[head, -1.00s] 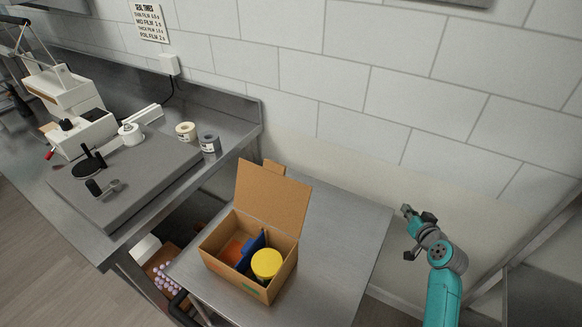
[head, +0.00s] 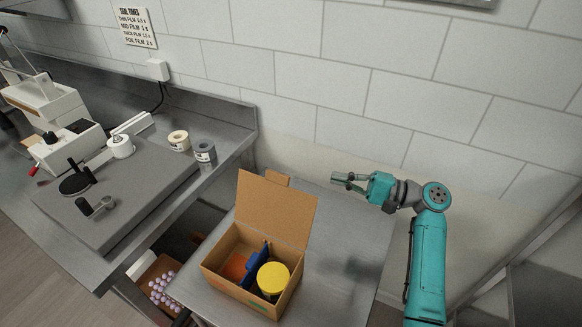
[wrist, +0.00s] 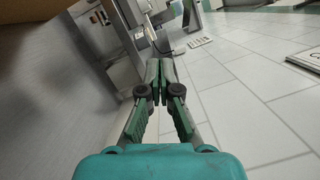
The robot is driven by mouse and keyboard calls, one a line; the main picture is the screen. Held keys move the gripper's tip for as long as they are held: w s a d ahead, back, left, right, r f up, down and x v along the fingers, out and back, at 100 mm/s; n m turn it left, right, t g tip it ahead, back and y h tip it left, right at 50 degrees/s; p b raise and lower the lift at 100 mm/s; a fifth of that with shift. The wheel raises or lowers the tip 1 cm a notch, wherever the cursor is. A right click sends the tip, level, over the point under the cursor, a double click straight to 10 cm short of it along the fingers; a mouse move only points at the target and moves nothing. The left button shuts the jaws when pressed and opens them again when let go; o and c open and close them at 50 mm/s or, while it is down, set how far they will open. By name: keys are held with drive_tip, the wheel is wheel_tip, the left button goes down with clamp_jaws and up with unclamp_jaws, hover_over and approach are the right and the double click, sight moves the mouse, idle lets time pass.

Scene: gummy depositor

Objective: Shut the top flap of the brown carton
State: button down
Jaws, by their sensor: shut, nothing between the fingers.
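The brown carton (head: 235,289) stands on a steel table with its top open. Its top flap (head: 275,209) stands upright at the back edge, leaning slightly backward, with a small tab at its top. Inside the carton are a yellow-lidded jar (head: 273,278), a blue piece (head: 257,262) and something orange (head: 237,266). My gripper (head: 336,179) is shut and empty, to the right of the flap and a little behind it, apart from it. In the wrist view my gripper (wrist: 160,66) has its fingers together, and a blurred brown surface (wrist: 28,32) fills the upper left.
The tiled wall is close behind. The table (head: 345,262) right of the carton is clear. A box of pale balls (head: 163,285) sits below.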

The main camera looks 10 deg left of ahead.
drive_tip(key=s+a+r, duration=0.1)
drive_tip(key=a, duration=0.4)
drive_tip(key=s+a+r, duration=0.1)
drive_tip(key=a, duration=0.5)
drive_tip(key=shift+s+a+r, duration=0.3)
drive_tip(key=shift+r, duration=0.05)
